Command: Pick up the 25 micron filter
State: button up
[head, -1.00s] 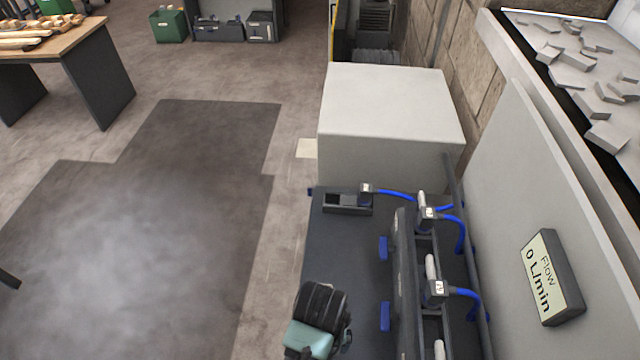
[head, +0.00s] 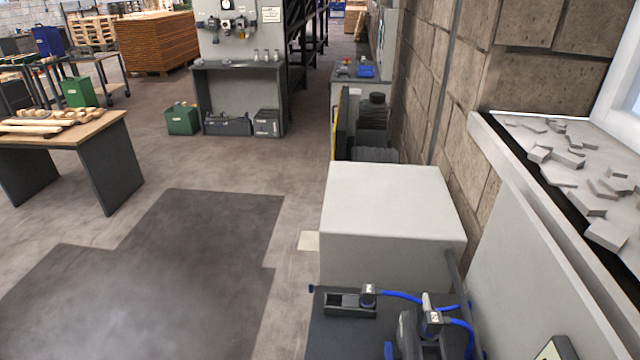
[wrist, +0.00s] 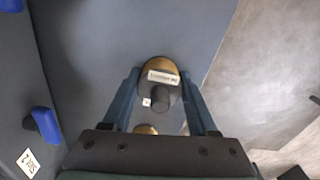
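In the wrist view, a small part with a brass-coloured rounded body, a dark round knob and a white label (wrist: 160,78) lies between my fingertips. The label's print is too small to read, so I cannot tell whether it is the 25 micron filter. My gripper (wrist: 160,82) has its two blue fingers apart, one on each side of this part; I cannot tell whether they touch it. A second brass-coloured piece (wrist: 146,129) shows nearer my palm, partly hidden. My gripper is outside the head view.
A dark bench (head: 335,335) carries a small black holder (head: 345,304) and fittings with blue hoses (head: 400,295). A pale box (head: 390,205) stands behind it, a wall panel to the right. In the wrist view, blue tabs (wrist: 46,124) and a "Slot 2" label (wrist: 27,162) lie left; floor shows right.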

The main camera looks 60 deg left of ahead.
jog(key=c, duration=0.7)
jog(key=shift+r, duration=0.1)
